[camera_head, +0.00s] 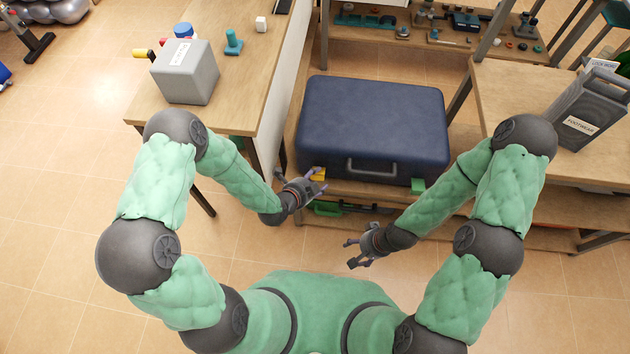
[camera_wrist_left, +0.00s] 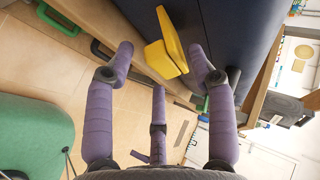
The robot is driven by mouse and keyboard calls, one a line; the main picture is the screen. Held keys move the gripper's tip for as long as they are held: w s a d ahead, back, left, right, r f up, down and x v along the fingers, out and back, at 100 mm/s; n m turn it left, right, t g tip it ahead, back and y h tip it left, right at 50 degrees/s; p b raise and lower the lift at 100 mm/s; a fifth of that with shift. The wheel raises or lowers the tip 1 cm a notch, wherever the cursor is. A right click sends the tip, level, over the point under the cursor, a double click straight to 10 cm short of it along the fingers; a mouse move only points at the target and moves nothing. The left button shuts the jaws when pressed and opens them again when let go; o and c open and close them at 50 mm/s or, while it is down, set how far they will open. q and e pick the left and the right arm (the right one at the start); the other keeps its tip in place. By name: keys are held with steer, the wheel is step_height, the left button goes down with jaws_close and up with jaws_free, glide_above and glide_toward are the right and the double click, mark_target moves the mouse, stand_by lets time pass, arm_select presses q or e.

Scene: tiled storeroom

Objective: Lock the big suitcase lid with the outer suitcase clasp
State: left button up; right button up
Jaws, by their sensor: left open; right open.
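The big dark blue suitcase (camera_head: 372,118) lies flat with its lid down on a low wooden shelf, its black handle (camera_head: 371,169) facing me. A yellow clasp (camera_head: 317,173) is on its front near the left corner. A green clasp (camera_head: 418,185) is near the right corner. My left gripper (camera_head: 318,186) is open right by the yellow clasp. In the left wrist view the yellow clasp (camera_wrist_left: 166,47) stands between the spread purple fingers, its plate tilted out from the blue side. My right gripper (camera_head: 351,253) is open and empty, in front of the shelf and below the suitcase.
A wooden table at left (camera_head: 248,95) holds a grey box (camera_head: 186,72) and small items. A table at right (camera_head: 505,90) holds a grey footwear holder (camera_head: 588,110). A green-handled case (camera_head: 328,208) sits on the shelf below. Tools lie on the back shelf (camera_head: 440,45).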

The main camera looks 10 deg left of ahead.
mark_target(320, 173)
arm_select(q)
steer(key=c, duration=1)
steer(key=r+g+p, duration=0.1)
steer(key=p, duration=0.1)
steer(key=r+g+p, duration=0.1)
steer(key=g+p, duration=0.1)
steer(key=shift+w+r+n+p, duration=0.1)
steer(key=shift+w+n+p, duration=0.2)
steer(key=shift+w, duration=0.1)
steer(key=shift+w+r+g+p, duration=0.3)
steer(key=shift+g+p, duration=0.4)
steer(key=shift+p, duration=0.25)
steer(key=p, duration=0.1)
steer(key=g+p, duration=0.1)
steer(key=shift+w+r+n+y+p, duration=0.2)
steer(key=shift+r+n+y+p, duration=0.1)
steer(key=shift+p, duration=0.1)
steer(key=shift+w+g+p, duration=0.2)
steer(key=shift+g+p, duration=0.4)
steer(key=shift+p, duration=0.75)
